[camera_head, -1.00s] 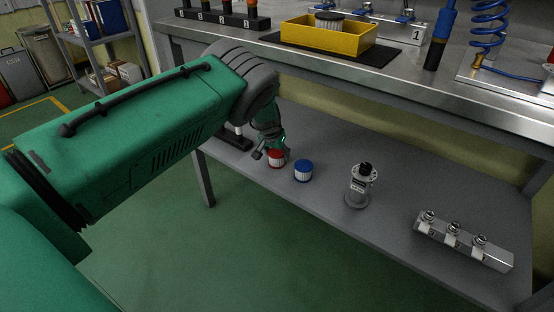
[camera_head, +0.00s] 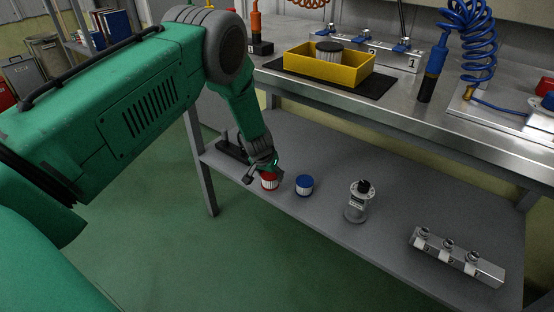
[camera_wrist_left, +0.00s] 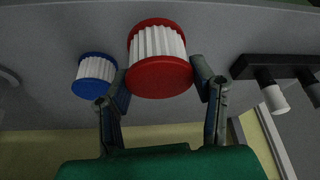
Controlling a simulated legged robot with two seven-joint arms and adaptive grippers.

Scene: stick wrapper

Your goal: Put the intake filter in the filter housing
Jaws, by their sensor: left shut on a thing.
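A red-capped white pleated filter (camera_head: 269,182) is at the lower shelf's left part, and it fills the middle of the left wrist view (camera_wrist_left: 158,60). My left gripper (camera_head: 266,173) is shut on it, with a finger on either side in the left wrist view (camera_wrist_left: 162,85). I cannot tell whether the filter touches the shelf. A blue-capped filter (camera_head: 304,185) stands just right of it, apart, also in the left wrist view (camera_wrist_left: 95,75). A black-topped pleated filter (camera_head: 329,52) sits in a yellow tray (camera_head: 353,75) on the bench. Which one is the intake filter is not marked. My right gripper is out of view.
A grey metal cylinder with a black top (camera_head: 357,202) stands on the lower shelf (camera_head: 325,222), right of the blue filter. A metal block with several fittings (camera_head: 457,258) lies farther right. A black holder (camera_head: 232,148) is behind my gripper. The steel bench top overhangs behind.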

